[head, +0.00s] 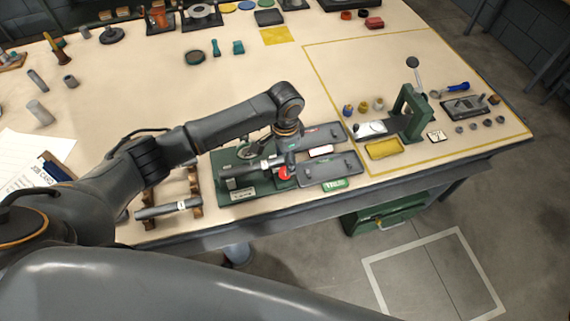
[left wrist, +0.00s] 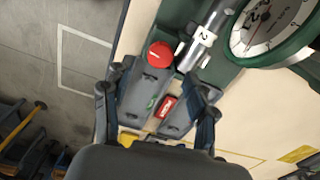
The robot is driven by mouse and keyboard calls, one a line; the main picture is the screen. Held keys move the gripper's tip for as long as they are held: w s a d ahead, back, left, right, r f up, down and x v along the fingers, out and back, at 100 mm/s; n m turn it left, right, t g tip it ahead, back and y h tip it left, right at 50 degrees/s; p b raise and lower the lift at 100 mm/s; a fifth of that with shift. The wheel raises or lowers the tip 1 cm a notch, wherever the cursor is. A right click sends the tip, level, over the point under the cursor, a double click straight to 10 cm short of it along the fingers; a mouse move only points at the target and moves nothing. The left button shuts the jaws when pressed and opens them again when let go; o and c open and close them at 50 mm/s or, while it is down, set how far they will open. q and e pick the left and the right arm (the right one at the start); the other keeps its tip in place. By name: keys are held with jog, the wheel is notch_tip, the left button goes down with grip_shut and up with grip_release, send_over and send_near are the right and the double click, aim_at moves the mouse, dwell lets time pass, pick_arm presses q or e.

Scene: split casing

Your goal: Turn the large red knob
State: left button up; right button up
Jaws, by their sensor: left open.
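The large red knob (head: 285,173) shows partly in the head view, at the right end of a green fixture (head: 238,184). It shows whole in the left wrist view (left wrist: 160,54), as a round red cap. My left gripper (head: 284,161) is over the fixture close to the knob, with its fingers partly hidden by the wrist. In the left wrist view my left gripper (left wrist: 157,76) has its fingers spread wide. The knob appears just past the fingertips, between their lines, with no contact visible. My right gripper is not in view.
Two grey plates (head: 330,170) lie right of the fixture. A grey cylinder (left wrist: 205,35) and a round dial (left wrist: 272,25) sit beside the knob. A green lever press (head: 412,112) stands farther right. A grey rod (head: 168,208) rests on wooden supports at left.

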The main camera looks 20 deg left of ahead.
pick_arm(q)
jog(key=shift+r, duration=1.5)
